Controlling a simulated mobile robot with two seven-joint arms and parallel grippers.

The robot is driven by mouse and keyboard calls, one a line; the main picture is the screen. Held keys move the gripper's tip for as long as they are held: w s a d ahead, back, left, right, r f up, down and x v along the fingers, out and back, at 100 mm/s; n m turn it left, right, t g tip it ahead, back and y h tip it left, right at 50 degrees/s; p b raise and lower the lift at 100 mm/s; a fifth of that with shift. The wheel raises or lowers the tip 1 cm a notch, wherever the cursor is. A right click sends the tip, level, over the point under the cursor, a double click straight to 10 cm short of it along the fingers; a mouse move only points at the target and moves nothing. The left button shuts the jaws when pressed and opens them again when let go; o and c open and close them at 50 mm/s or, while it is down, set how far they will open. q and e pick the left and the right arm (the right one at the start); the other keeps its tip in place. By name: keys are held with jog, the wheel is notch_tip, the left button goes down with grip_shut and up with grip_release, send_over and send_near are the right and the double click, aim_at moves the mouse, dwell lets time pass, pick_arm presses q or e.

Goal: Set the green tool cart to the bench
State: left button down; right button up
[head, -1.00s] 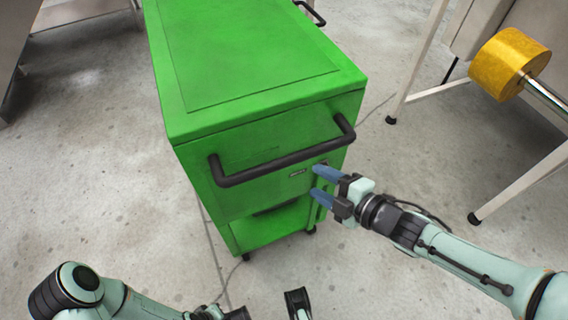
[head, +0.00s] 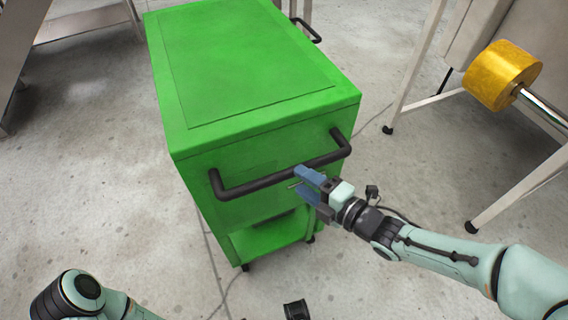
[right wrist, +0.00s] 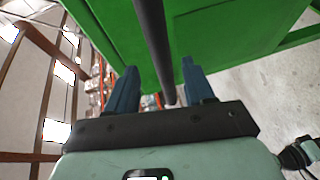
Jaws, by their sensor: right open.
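The green tool cart (head: 250,70) stands upright on the floor in the head view, its black push handle (head: 265,182) facing me. My right gripper (head: 304,181) is open at the right part of this handle. In the right wrist view the handle bar (right wrist: 153,40) runs between the two blue fingers (right wrist: 160,85), which are apart and not closed on it. Of my left arm, a link shows at the bottom left; a dark piece at the bottom edge may be its hand, mostly cut off. I cannot tell which surface is the bench.
A grey metal table (head: 85,22) stands at the upper left. At the right is a light-legged frame (head: 415,65) with a yellow roll (head: 502,75) on a metal bar. Bare concrete floor (head: 95,140) lies left of the cart. A thin cable runs on the floor.

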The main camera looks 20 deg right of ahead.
aim_at(292, 176)
jog(key=x, duration=0.7)
jog(key=shift+f+b, duration=0.15)
jog(key=shift+b, duration=0.15)
grip_shut()
